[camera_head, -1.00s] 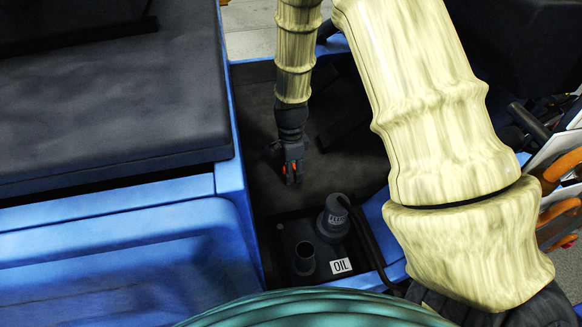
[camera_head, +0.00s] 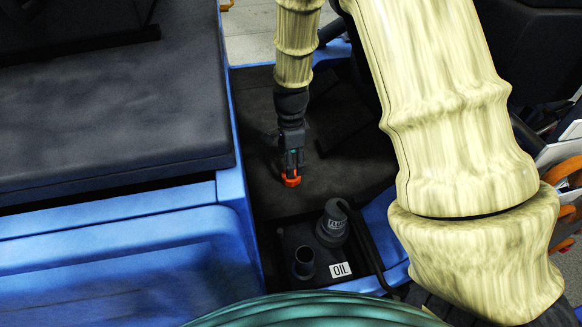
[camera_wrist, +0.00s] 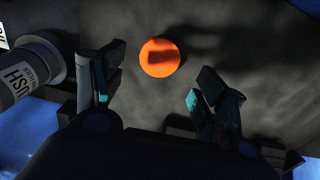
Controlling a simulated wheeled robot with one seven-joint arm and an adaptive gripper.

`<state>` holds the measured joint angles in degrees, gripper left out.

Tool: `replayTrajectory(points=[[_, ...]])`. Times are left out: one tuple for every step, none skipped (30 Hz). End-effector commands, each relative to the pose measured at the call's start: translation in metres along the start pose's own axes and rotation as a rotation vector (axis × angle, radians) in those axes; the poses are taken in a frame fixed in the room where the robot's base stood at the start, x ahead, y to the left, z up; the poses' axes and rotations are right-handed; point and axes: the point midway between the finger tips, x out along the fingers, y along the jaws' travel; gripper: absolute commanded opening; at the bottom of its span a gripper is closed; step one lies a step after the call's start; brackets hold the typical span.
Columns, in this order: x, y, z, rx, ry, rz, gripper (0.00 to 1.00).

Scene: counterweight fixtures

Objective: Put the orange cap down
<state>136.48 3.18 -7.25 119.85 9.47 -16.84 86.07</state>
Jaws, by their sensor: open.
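The orange cap (camera_head: 292,181) lies on the dark floor of the recess (camera_head: 345,175) in the head view, just below my gripper's fingertips (camera_head: 291,166). In the wrist view the cap (camera_wrist: 160,57) shows as a bright round disc with a shadow across it. My gripper (camera_wrist: 155,85) is open there, with one finger to each side and dark floor visible between them. The cap touches neither finger in that view. In the head view the exact gap between fingertips and cap is hard to tell.
A dark labelled bottle-like cap (camera_head: 332,225) and an open dark filler neck (camera_head: 304,262) stand near an "OIL" label (camera_head: 340,269). A blue wall (camera_head: 232,185) borders the recess on the left. Bare dark floor lies right of the cap.

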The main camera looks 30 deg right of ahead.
Motion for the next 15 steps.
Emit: replayTrajectory(points=[[-0.013, -0.001, 0.0, 0.0, 0.001, -0.004, 0.72], [-0.018, -0.001, 0.0, 0.0, 0.001, -0.003, 0.72], [-0.025, -0.001, 0.0, 0.0, 0.001, -0.002, 0.72], [-0.03, -0.001, 0.0, 0.0, 0.001, -0.003, 0.72], [-0.035, -0.001, 0.0, 0.0, 0.001, -0.003, 0.72], [-0.04, -0.001, 0.0, 0.0, 0.001, -0.003, 0.72], [-0.044, -0.001, 0.0, 0.0, 0.001, -0.002, 0.72], [-0.047, -0.001, 0.0, 0.0, 0.001, -0.002, 0.72], [-0.051, -0.001, 0.0, 0.0, 0.001, -0.002, 0.72], [-0.054, -0.001, 0.0, 0.0, 0.001, -0.002, 0.72], [-0.056, -0.001, 0.0, 0.0, 0.001, -0.002, 0.72], [-0.059, -0.001, 0.0, 0.0, 0.001, -0.002, 0.72], [-0.06, -0.001, 0.0, 0.0, 0.001, -0.001, 0.72], [-0.061, -0.001, 0.0, 0.0, 0.001, -0.001, 0.72], [-0.062, 0.0, 0.0, 0.0, 0.001, 0.0, 0.72]])
